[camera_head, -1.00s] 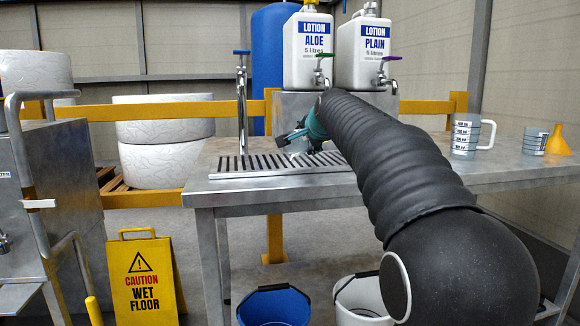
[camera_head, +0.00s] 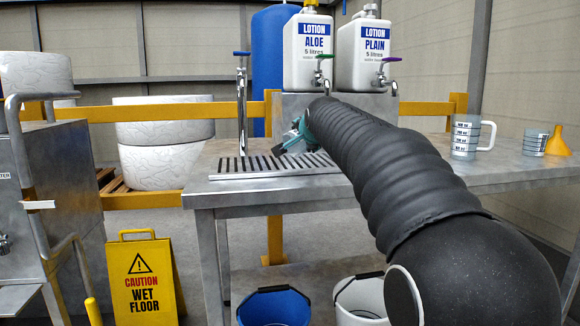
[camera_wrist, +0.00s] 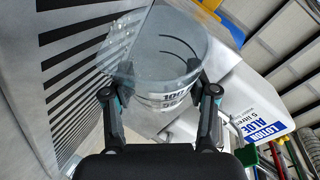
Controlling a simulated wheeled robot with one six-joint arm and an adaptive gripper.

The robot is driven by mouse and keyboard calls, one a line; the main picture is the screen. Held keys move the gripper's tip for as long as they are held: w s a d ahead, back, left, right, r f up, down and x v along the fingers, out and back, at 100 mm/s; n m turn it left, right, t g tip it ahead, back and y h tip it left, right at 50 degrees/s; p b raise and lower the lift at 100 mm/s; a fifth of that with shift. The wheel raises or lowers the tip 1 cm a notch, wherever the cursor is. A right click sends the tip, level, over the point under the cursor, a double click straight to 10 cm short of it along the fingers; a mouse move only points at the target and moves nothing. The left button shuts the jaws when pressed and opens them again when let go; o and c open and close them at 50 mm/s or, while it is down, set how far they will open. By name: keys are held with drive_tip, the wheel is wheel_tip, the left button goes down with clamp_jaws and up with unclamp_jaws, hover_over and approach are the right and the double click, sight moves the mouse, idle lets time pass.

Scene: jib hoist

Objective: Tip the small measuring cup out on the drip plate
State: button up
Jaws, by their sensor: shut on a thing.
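The small measuring cup (camera_wrist: 165,55) is clear with dark markings and sits between the two fingers of my gripper (camera_wrist: 157,88) in the wrist view. My gripper is shut on its sides. The cup is over or beside the slotted drip plate (camera_wrist: 66,75), which fills the left of that view. I cannot tell whether it holds liquid or how far it tilts. In the head view, my gripper (camera_head: 291,138) is above the right part of the drip plate (camera_head: 235,172). The cup is not clearly visible there; my arm hides much of that area.
The ALOE lotion container (camera_head: 307,50) and PLAIN container (camera_head: 362,52) stand behind, with taps forward. A chrome tap (camera_head: 242,105) rises at the plate's back. A larger jug (camera_head: 466,137), another small cup (camera_head: 534,142) and an orange funnel (camera_head: 558,141) stand at right. Buckets are below.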

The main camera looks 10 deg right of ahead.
drive_tip(key=shift+w+d+f+m+g+y, duration=0.2)
drive_tip(key=shift+d+m+g+y, duration=0.1)
drive_tip(key=shift+m, duration=0.1)
